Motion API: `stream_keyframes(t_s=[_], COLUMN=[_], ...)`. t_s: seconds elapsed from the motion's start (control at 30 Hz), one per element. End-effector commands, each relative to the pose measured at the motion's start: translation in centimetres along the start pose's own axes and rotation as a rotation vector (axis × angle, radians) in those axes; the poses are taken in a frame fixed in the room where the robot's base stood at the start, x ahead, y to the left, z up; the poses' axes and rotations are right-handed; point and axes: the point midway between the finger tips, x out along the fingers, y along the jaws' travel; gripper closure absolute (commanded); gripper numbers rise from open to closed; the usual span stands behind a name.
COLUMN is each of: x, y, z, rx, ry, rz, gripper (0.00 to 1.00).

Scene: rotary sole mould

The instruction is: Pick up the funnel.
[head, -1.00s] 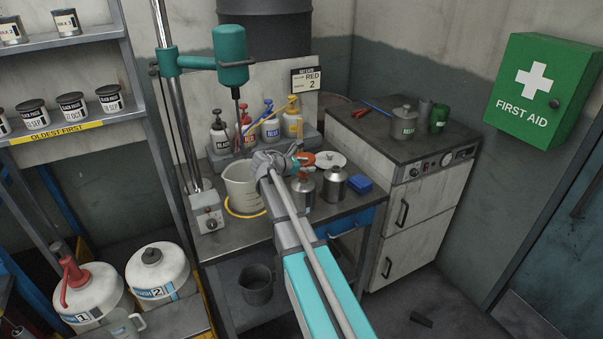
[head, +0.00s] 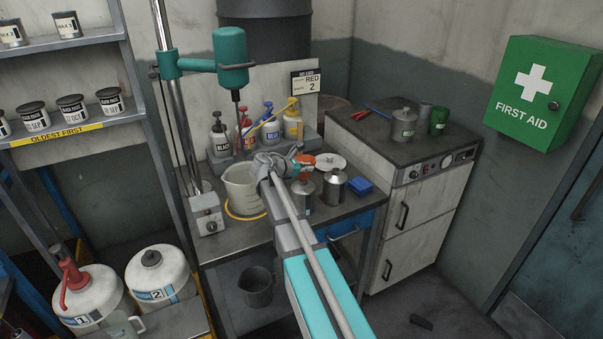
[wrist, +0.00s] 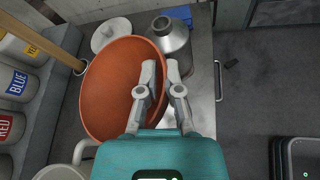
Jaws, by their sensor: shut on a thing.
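The funnel (wrist: 110,91) is an orange cone with a wide mouth. In the wrist view its open inside faces the camera. My gripper (wrist: 160,72) is shut on the funnel's rim wall at its right side, one finger inside the mouth and one outside. In the head view the funnel (head: 303,160) shows as a small orange patch at the arm's end, above the bench, mostly hidden by my gripper (head: 284,163). Its spout is hidden. I cannot tell how far it is above the bench top.
Metal cans (head: 333,187) stand just right of my gripper, with a blue block (head: 360,185) beside them. A white beaker (head: 241,188) stands close on the left. Pump bottles (head: 245,134) line the back under a teal mixer (head: 230,61). The bench's front right is clear.

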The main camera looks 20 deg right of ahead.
Motion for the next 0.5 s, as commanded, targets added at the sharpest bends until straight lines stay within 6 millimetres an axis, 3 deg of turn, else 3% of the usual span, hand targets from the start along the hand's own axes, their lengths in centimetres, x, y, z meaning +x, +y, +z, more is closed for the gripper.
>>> stream_keyframes(t_s=[0.5], x=[-0.22], y=[0.16], z=[0.45], rx=[0.0], ry=[0.0], rz=[0.001], gripper=[1.0])
